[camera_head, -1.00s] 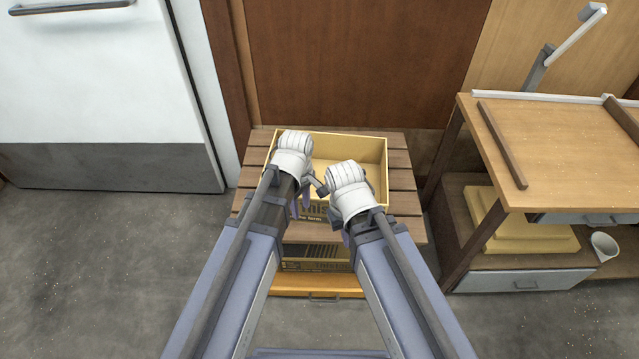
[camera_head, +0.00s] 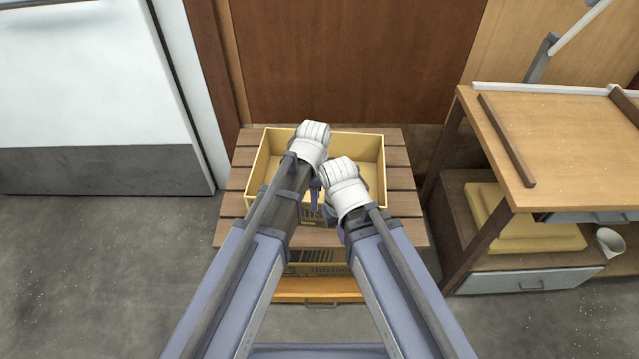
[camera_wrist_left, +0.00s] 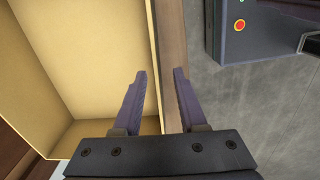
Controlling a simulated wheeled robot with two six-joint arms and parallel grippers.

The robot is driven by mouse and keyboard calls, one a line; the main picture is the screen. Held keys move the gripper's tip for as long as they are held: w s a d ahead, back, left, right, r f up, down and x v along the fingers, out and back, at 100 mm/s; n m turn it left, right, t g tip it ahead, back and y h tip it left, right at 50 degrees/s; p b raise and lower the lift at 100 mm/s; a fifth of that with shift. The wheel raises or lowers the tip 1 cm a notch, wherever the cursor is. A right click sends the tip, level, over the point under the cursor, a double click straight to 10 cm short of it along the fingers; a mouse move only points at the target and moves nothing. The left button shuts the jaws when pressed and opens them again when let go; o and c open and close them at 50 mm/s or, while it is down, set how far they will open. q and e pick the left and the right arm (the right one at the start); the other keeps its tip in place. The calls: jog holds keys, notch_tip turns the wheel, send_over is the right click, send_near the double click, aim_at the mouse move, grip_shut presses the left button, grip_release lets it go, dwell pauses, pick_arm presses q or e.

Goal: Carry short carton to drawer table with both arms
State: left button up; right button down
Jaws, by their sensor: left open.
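The short carton (camera_head: 370,146) is an open, tan, printed box, upright on a slatted wooden stand (camera_head: 397,158). Its inside looks empty where visible. My left gripper (camera_head: 316,196) is at the carton's near side, its fingers mostly hidden in the head view. In the left wrist view the left gripper (camera_wrist_left: 160,73) is open, with the carton's wall edge (camera_wrist_left: 154,60) showing between its fingers; whether they touch it I cannot tell. My right gripper (camera_head: 330,209) is close beside it at the near wall, its fingers hidden by its white housing. A wooden table (camera_head: 560,140) with drawers stands at the right.
Another printed carton (camera_head: 318,258) sits under the stand's top, above a wooden drawer. Tan stacked pieces (camera_head: 540,235) and a white cup (camera_head: 609,241) are on the right table's lower shelf. A white cabinet (camera_head: 80,80) stands at the left. The floor at left is clear.

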pick_arm(q)
jog(key=shift+f+b, duration=0.8)
jog(key=shift+f, duration=0.25)
jog(key=shift+f, duration=0.1)
jog(key=f+b, duration=0.5)
jog(key=shift+w+a+f, duration=0.1)
jog(key=shift+w+a, duration=0.05)
jog(key=shift+w, duration=0.1)
grip_shut()
dwell(0.5)
